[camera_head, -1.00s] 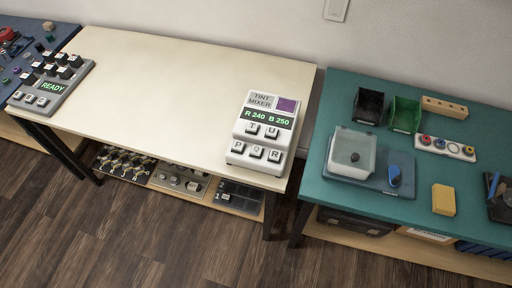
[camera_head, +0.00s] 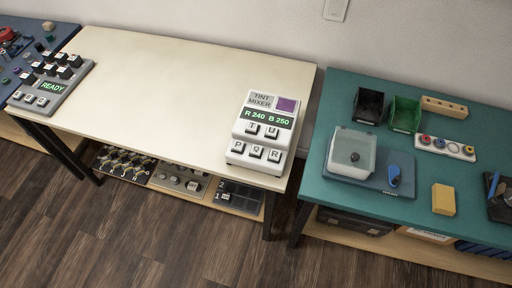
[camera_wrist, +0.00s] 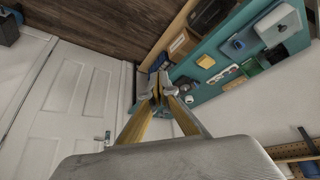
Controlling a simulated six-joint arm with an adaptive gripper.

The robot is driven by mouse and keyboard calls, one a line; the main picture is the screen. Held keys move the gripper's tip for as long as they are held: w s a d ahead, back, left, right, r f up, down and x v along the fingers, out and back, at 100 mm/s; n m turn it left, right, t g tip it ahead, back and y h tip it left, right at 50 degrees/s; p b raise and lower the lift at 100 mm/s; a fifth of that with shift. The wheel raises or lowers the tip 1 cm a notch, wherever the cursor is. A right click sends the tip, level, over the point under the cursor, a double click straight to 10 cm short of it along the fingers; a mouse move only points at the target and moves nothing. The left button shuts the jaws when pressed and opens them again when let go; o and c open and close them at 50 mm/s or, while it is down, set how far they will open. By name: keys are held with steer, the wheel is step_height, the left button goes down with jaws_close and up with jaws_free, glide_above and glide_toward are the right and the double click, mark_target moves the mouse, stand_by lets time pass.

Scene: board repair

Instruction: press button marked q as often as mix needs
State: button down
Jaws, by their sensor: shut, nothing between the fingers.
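The tint mixer (camera_head: 263,130) is a white box at the right end of the cream table. Its green display (camera_head: 269,118) reads "R 240 B 250", with a purple swatch (camera_head: 286,105) above. Below are keys T and U, then a lower row P, Q, R. The button marked Q (camera_head: 256,151) is the middle key of the lower row. My gripper (camera_wrist: 159,88) shows only in the wrist view. Its fingers are together with nothing between them, and it is away from the mixer, which is not in that view.
A panel reading "READY" (camera_head: 53,87) with several dark knobs stands at the cream table's left end. The cream tabletop (camera_head: 165,85) between is clear. A teal table (camera_head: 408,205) at right holds bins, a scale with a clear tub, and a yellow block (camera_head: 443,199).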

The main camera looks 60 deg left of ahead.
steer(key=shift+a, duration=0.15)
steer(key=w+a+f+n+g, duration=0.1)
steer(key=a+f+n, duration=0.25)
steer(key=a, duration=0.65)
steer(key=a+f+n+g+h, duration=0.1)
steer(key=a+f+n, duration=0.3)
steer(key=a, duration=0.5)
steer(key=w+a+f+n, duration=0.1)
steer(key=a+f+n, duration=0.3)
steer(key=a, duration=0.6)
steer(key=s+a+f+n+t+y, duration=0.1)
steer(key=s+a+f+n, duration=0.15)
steer(key=a, duration=0.55)
steer(key=s+a+f+n+t+y, duration=0.1)
steer(key=s+a+f, duration=0.25)
steer(key=a, duration=0.45)
steer(key=s+a+f+n+t, duration=0.1)
steer(key=s+a+f+n, duration=0.15)
steer(key=a, duration=0.65)
steer(key=a+r+m+t+y, duration=0.1)
steer(key=a+r+m+y, duration=0.2)
steer(key=a, duration=0.5)
steer(key=shift+r+t, duration=0.25)
steer(key=shift+t, duration=0.05)
steer(key=shift+d+f, duration=0.1)
steer(key=shift+f, duration=0.05)
